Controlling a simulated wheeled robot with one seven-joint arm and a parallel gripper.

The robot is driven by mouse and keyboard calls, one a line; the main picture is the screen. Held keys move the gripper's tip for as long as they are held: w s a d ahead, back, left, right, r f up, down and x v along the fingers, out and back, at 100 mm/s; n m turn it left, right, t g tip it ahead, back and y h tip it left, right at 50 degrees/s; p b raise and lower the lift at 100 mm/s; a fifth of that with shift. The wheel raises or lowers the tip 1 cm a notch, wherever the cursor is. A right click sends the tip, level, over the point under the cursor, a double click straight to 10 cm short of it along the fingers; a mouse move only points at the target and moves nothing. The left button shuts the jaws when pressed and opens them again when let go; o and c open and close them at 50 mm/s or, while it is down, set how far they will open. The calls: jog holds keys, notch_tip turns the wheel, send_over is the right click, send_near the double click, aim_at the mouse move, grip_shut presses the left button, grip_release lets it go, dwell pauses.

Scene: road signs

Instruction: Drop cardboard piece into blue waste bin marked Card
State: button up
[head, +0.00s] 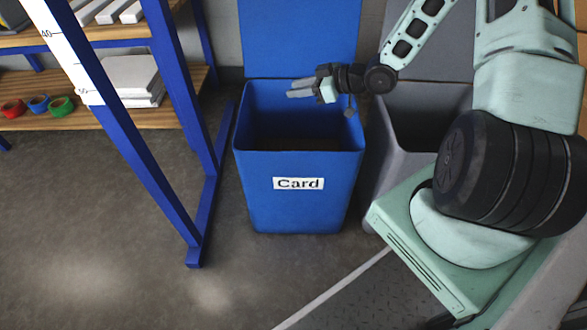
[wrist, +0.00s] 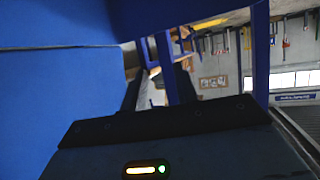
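The blue waste bin (head: 299,195) stands upright in the head view, with a white label reading "Card" on its front. Its lid (head: 300,38) is raised at the back, and the bin's mouth is open. My gripper (head: 290,90) is over the bin's mouth near the back rim, with its fingers pointing left. The two fingers look apart, with nothing visible between them. I see no cardboard piece in either view, and the bin's floor is dark.
A grey bin (head: 395,150) stands right of the blue bin, partly behind my arm. A blue-framed shelf (head: 180,110) with wooden boards is on the left, holding tape rolls (head: 38,104) and stacked white items (head: 132,78). Bare floor (head: 90,220) lies in front.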

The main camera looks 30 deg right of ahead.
jog(key=p+v, duration=0.6)
jog(key=v, duration=1.1)
jog(key=shift+r, duration=0.15)
jog(key=shift+s+d, duration=0.15)
